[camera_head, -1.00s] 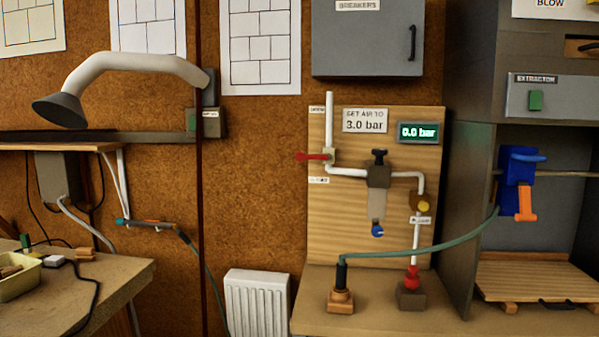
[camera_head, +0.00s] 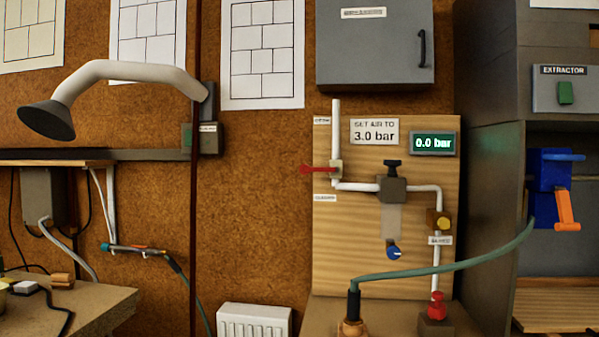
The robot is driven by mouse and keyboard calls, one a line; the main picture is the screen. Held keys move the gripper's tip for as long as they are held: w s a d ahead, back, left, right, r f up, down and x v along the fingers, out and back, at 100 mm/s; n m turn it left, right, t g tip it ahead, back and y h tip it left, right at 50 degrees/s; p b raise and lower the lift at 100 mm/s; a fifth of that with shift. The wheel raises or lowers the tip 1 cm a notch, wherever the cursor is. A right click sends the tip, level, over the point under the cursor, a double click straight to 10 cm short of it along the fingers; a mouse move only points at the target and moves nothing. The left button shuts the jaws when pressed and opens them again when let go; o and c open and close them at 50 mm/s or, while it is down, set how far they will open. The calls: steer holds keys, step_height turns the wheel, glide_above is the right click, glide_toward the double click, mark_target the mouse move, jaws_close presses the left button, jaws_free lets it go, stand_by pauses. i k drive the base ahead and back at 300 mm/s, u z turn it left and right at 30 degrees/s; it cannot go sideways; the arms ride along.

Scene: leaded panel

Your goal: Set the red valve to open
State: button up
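The red valve (camera_head: 318,169) is a lever handle on the white pipe at the upper left of the wooden panel (camera_head: 345,265). Its handle lies horizontal, pointing left, across the upright pipe. A small label sits above it by the pipe top, and another sits below it; their words are too small to read surely. The display (camera_head: 433,143) reads 0.0 bar, beside a sign (camera_head: 374,131) that says to set air to 3.0 bar. My gripper is not in view.
A dark-knobbed regulator (camera_head: 392,188) and a yellow-knobbed fitting (camera_head: 440,220) share the pipe run. A green hose (camera_head: 450,267) arcs across the panel's lower front. A grey breaker box (camera_head: 375,45) hangs above. A white radiator (camera_head: 254,320) stands below left. Bare brown wall lies left of the panel.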

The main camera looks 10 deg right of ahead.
mark_target(304, 170)
steer(key=k, duration=0.65)
steer(key=u, duration=0.7)
steer(key=i, duration=1.25)
steer(key=z, duration=0.1)
